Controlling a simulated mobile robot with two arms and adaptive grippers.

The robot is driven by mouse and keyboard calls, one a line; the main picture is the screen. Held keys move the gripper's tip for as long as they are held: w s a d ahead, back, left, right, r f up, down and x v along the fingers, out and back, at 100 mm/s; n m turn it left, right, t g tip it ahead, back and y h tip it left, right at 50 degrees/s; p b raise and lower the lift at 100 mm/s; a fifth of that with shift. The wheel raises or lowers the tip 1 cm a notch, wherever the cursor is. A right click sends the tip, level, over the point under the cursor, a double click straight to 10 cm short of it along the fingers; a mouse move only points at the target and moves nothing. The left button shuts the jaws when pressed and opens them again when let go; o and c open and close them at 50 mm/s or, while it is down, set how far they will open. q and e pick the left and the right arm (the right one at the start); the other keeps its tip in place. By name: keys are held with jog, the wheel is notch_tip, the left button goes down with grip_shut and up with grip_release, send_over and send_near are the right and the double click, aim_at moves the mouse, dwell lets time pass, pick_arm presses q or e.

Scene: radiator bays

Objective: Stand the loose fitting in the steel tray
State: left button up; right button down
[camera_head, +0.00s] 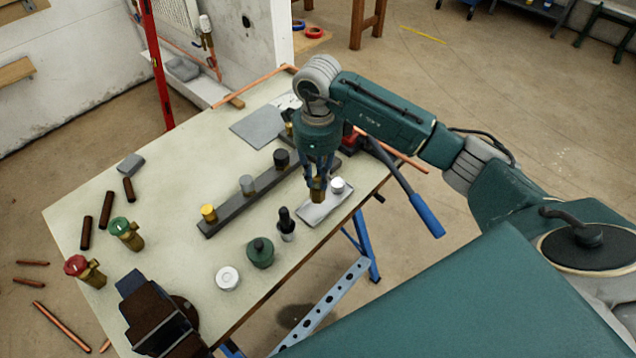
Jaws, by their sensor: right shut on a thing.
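The steel tray (322,210) is a small light-grey plate near the table's right edge. My right gripper (318,183) points down over its left part and is shut on a brass fitting (318,195). The fitting looks upright; I cannot tell whether its lower end touches the tray. A small white-topped piece (337,185) stands on the tray just right of the fitting. The fingers hide the fitting's upper part. My left gripper is not in view.
A dark rail (234,215) with several capped pieces lies left of the tray. A black-topped bottle (286,225), a green pot (260,252) and a white disc (227,278) stand in front. A vice (155,315), red- and green-topped valves and dark tubes occupy the left side.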

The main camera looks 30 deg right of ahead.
aim_at(318, 188)
notch_tip(318, 188, down, 4)
jog(key=shift+r+p, duration=0.2)
jog(key=shift+p, duration=0.35)
jog(key=shift+f, duration=0.2)
jog(key=shift+f+b, duration=0.2)
jog(key=shift+b, duration=0.1)
jog(key=c, duration=1.6)
grip_release()
jog(key=shift+r, duration=0.1)
